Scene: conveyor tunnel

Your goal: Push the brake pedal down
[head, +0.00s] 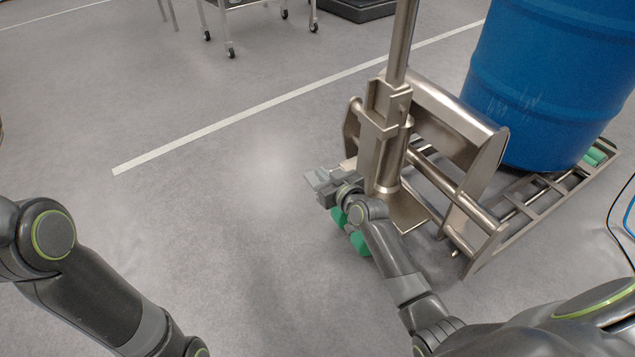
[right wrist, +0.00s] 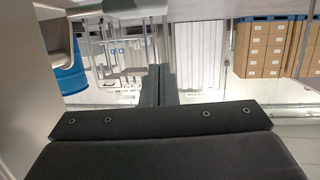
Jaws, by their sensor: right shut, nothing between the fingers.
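A steel drum lifter (head: 384,140) with an upright mast and green wheels (head: 358,243) stands right of centre in the head view. My right gripper (head: 318,186) is at the left side of its base, just above the wheels. It is shut and empty. Its closed fingers also show in the right wrist view (right wrist: 160,86). I cannot make out the brake pedal clearly; my right gripper and wrist cover part of the area by the wheels. I cannot tell whether the gripper touches the lifter. My left arm shows at the lower left, but its gripper is out of frame.
A blue drum (head: 548,80) stands behind the lifter's frame at the right. A wheeled cart (head: 252,4) is at the top. The floor left of the lifter is clear, crossed by a white line (head: 222,121). Cardboard boxes (right wrist: 265,48) show in the right wrist view.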

